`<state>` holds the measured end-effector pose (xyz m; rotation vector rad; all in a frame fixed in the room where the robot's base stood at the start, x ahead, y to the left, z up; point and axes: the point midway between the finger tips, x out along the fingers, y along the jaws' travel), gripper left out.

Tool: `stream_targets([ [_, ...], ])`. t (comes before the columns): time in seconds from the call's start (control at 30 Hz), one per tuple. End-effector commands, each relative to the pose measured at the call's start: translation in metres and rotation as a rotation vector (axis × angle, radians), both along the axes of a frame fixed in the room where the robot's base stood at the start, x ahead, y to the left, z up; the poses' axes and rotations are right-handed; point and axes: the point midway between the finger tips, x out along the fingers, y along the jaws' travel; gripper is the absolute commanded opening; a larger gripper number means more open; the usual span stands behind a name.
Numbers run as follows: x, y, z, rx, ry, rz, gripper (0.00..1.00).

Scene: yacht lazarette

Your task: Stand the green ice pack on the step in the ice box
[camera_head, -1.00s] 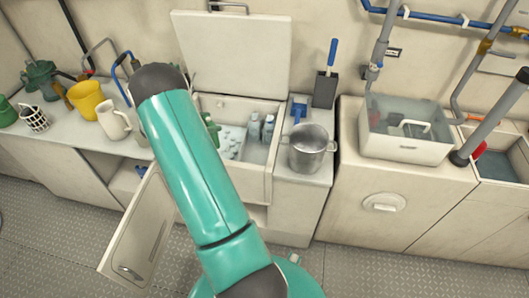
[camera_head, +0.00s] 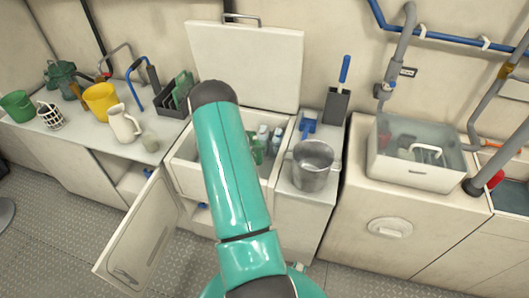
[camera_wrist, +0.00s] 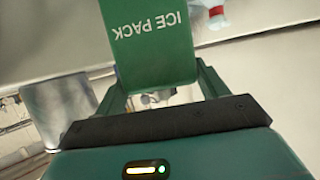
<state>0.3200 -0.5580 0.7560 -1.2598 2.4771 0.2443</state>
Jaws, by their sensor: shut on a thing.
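The green ice pack (camera_wrist: 150,50), marked ICE PACK, is between the two fingers of my gripper (camera_wrist: 158,88) in the wrist view. My gripper is shut on it, and the lettering is upside down there. In the head view the ice box (camera_head: 187,184) stands open with its white lid (camera_head: 247,62) raised behind. My arm covers much of the box's inside, and the step cannot be made out. A green shape (camera_head: 256,150) shows in the box just right of my arm. I cannot tell whether it is the pack or a finger.
Pale bottles (camera_head: 270,135) stand in the right part of the box. A steel pot (camera_head: 311,168) and a blue-handled brush in a holder (camera_head: 337,103) are to the right.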

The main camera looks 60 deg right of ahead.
Motion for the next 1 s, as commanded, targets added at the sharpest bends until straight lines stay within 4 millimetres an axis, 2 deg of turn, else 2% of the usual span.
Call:
stream_targets([
  [0.03,-0.007,-0.005,-0.012,0.004,0.002,-0.001,0.25],
  [0.2,-0.021,-0.018,-0.033,0.002,0.0,-0.001,0.25],
  [0.37,-0.027,-0.025,-0.042,0.001,0.0,0.0,0.25],
  [0.43,-0.032,-0.029,-0.049,0.002,-0.001,-0.002,0.25],
  [0.6,-0.031,-0.028,-0.075,0.002,0.001,0.001,0.25],
  [1.0,-0.03,-0.028,-0.08,0.0,0.0,0.001,0.25],
])
